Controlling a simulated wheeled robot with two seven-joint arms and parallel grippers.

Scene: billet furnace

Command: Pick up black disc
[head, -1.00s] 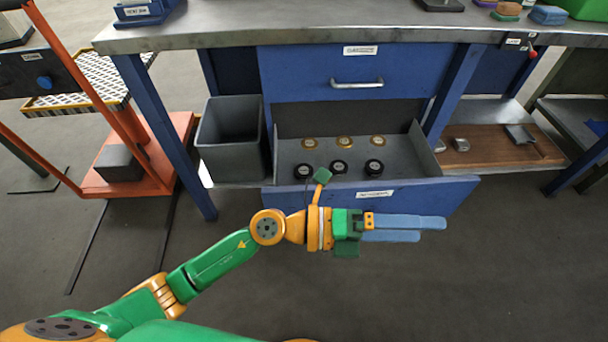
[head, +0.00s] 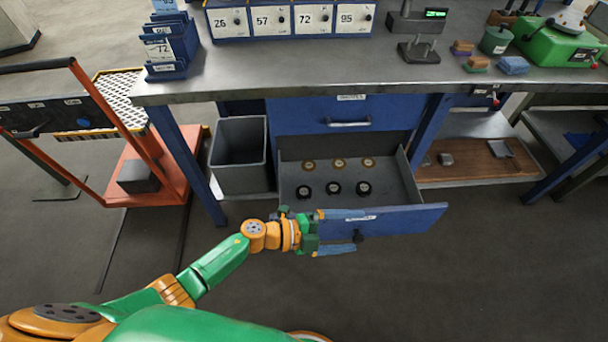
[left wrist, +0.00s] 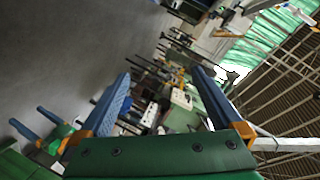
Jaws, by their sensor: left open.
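Three black discs lie in a row in the open drawer (head: 405,190): left (head: 304,191), middle (head: 333,188) and right (head: 363,188). Their centres are pale. My left gripper (head: 358,231) is open and empty, at the drawer's front panel on the robot's side, apart from the discs. In the left wrist view its two blue fingers (left wrist: 160,72) stand wide apart with nothing between them. What looks like my right gripper (left wrist: 26,115) shows at the lower left there, fingers apart and empty. No disc can be made out in that view.
Several gold discs (head: 339,163) lie behind the black ones. A grey bin (head: 240,178) stands left of the drawer, beside an orange cart (head: 160,185). The workbench top (head: 330,75) overhangs the drawer. A brown board (head: 475,160) lies on the shelf to the right.

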